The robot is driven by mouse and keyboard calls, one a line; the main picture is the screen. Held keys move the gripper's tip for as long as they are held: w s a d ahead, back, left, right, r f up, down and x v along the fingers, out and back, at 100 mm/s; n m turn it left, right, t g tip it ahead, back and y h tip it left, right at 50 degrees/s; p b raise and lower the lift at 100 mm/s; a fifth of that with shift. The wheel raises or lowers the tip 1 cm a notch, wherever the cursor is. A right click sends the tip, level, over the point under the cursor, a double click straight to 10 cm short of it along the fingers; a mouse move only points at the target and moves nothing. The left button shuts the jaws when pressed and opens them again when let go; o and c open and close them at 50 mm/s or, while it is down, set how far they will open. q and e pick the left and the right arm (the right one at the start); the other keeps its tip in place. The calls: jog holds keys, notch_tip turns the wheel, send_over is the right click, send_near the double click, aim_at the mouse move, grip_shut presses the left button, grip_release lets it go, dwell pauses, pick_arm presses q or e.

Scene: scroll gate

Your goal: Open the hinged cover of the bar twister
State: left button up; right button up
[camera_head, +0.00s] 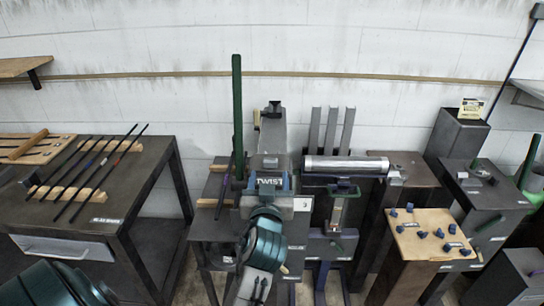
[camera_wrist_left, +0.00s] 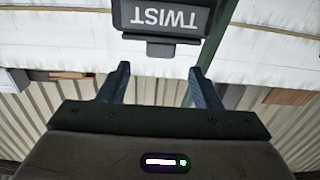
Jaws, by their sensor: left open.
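The bar twister (camera_head: 272,140) is a grey machine on a stand at the middle of the head view. A plate marked TWIST (camera_head: 270,181) is on its front. In the left wrist view the dark TWIST plate (camera_wrist_left: 172,17) appears upside down, with a small tab (camera_wrist_left: 174,48) at its edge. My left gripper (camera_head: 270,194) is in front of the plate. Its fingers are apart and empty in the wrist view (camera_wrist_left: 159,75), with the tab just beyond the tips, toward the right finger. My arm partly hides the machine's lower front. I cannot tell the cover's angle. My right gripper is not in view.
A tall green bar (camera_head: 237,110) stands just left of the twister. A metal roller (camera_head: 346,166) is close on its right. A dark table (camera_head: 128,188) with several thin rods is at the left. A wooden-topped stand (camera_head: 432,235) with blue pieces is at the right.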

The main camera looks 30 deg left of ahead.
aim_at(270, 164)
pick_arm(q)
jog(key=p+x, duration=0.3)
jog(key=x, duration=0.5)
jog(key=shift+w+a+r, duration=0.1)
jog(key=shift+w+a, duration=0.05)
jog(key=shift+w, duration=0.1)
jog(key=shift+w+a, duration=0.3)
jog(key=shift+w, duration=0.15)
jog(key=shift+c, duration=1.3)
grip_shut()
